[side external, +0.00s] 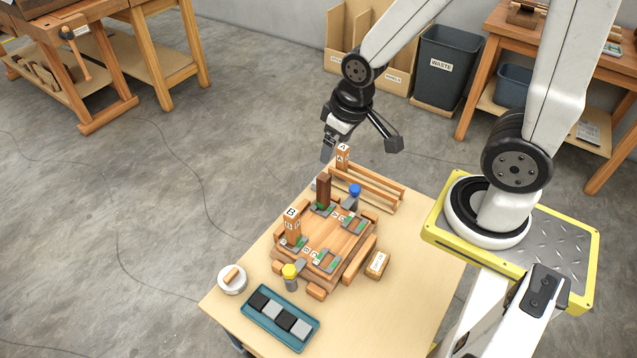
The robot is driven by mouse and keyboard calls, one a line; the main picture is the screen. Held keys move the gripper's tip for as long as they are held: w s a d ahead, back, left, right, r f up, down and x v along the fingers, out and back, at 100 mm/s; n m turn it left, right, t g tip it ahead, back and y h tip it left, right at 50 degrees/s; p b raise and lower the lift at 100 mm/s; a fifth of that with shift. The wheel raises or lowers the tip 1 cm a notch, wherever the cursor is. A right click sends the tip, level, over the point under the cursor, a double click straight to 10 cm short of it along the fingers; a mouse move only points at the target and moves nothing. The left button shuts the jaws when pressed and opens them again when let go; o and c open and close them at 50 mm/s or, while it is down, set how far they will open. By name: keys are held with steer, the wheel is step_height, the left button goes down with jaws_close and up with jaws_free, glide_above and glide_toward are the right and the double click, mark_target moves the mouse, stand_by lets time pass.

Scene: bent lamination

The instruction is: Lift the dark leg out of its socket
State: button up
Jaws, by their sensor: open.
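The dark leg (323,188) is a dark brown upright post standing in a socket at the back left corner of the wooden fixture (331,238). My gripper (328,152) is above and slightly behind the dark leg, apart from it, with its fingers pointing down. It is open and nothing shows between the fingers. A lighter leg marked B (292,226) stands upright at the fixture's left corner. Another light post (343,157) with a letter label stands behind the dark leg, close to my gripper. The socket's inside is hidden by the leg.
A blue-topped clamp (355,190) stands right of the dark leg, and a yellow-topped one (290,271) at the front. A wooden rack (375,190) lies behind. A teal tray (281,318) with dark and light blocks and a white round dish (232,280) sit in front.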

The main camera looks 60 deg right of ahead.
steer(key=shift+w, duration=0.1)
steer(key=n+t, duration=0.1)
steer(key=t, duration=0.6)
glide_above(327, 178)
steer(key=f, duration=2.1)
steer(key=shift+w+a+f, duration=0.15)
steer(key=shift+w+a, duration=0.05)
steer(key=shift+a, duration=0.1)
steer(key=s+f+t, duration=0.1)
steer(key=f, duration=0.1)
steer(key=s+f+t, duration=0.1)
steer(key=f, duration=0.1)
steer(key=s+f+t, duration=0.1)
steer(key=s+f, duration=0.1)
steer(key=shift+d+f+m, duration=0.15)
steer(key=shift+d+m, duration=0.25)
steer(key=shift+s+f+t, duration=0.3)
steer(key=shift+s+t, duration=0.05)
steer(key=shift+t, duration=0.15)
steer(key=shift+w, duration=0.1)
steer(key=shift+x, duration=1.25)
steer(key=shift+f, duration=0.1)
